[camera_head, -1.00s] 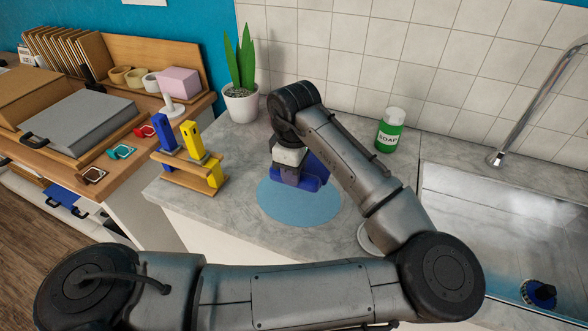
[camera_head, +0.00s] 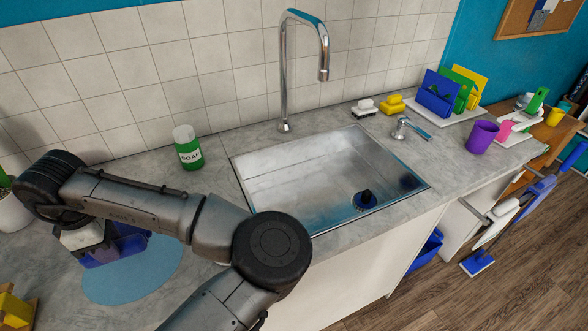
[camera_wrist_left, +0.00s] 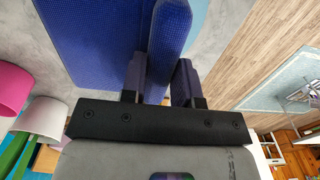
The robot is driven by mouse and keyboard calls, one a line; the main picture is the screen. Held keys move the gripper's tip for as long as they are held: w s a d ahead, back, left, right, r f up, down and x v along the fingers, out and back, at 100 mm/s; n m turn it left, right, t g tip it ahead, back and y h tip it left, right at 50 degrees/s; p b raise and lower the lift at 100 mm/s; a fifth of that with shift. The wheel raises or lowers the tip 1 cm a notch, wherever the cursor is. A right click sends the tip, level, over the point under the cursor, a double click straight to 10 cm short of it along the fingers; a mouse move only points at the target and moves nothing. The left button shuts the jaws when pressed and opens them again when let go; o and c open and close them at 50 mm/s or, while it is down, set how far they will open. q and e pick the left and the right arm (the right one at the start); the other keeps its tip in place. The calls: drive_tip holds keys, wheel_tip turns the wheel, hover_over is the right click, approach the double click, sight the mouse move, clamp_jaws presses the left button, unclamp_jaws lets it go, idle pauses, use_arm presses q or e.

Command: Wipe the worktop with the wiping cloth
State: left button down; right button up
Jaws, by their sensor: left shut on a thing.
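The wiping cloth (camera_head: 124,245), dark blue and folded, is at the lower left of the head view, over a round light blue patch (camera_head: 140,283) on the grey worktop (camera_head: 222,160). My left gripper (camera_head: 100,256) is shut on the cloth, partly hidden by its own arm. In the left wrist view, the textured blue cloth (camera_wrist_left: 98,35) fills the upper middle, with part of it between the two fingers (camera_wrist_left: 160,82). I cannot tell whether the cloth touches the worktop. My right gripper is not in view.
A green soap bottle (camera_head: 187,150) stands behind my left arm. A metal sink (camera_head: 300,175) with a tall tap (camera_head: 284,75) is to the right. Sponges (camera_head: 393,104), a purple cup (camera_head: 481,136) and colourful holders (camera_head: 440,93) stand beyond it. A plant pot (camera_head: 14,212) is at the left edge.

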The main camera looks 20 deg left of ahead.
use_arm(q)
drive_tip(key=f, duration=0.1)
drive_tip(key=f+b, duration=0.1)
drive_tip(key=s+b, duration=0.1)
drive_tip(key=shift+d+f, duration=0.4)
drive_tip(key=shift+s+d+f+b, duration=0.2)
drive_tip(key=shift+d+f+b, duration=0.1)
drive_tip(key=shift+f+b, duration=0.4)
drive_tip(key=shift+r, duration=0.1)
drive_tip(key=shift+f+b, duration=0.35)
drive_tip(key=shift+f, duration=0.1)
drive_tip(key=shift+f+b, duration=0.6)
drive_tip(key=shift+f, duration=0.5)
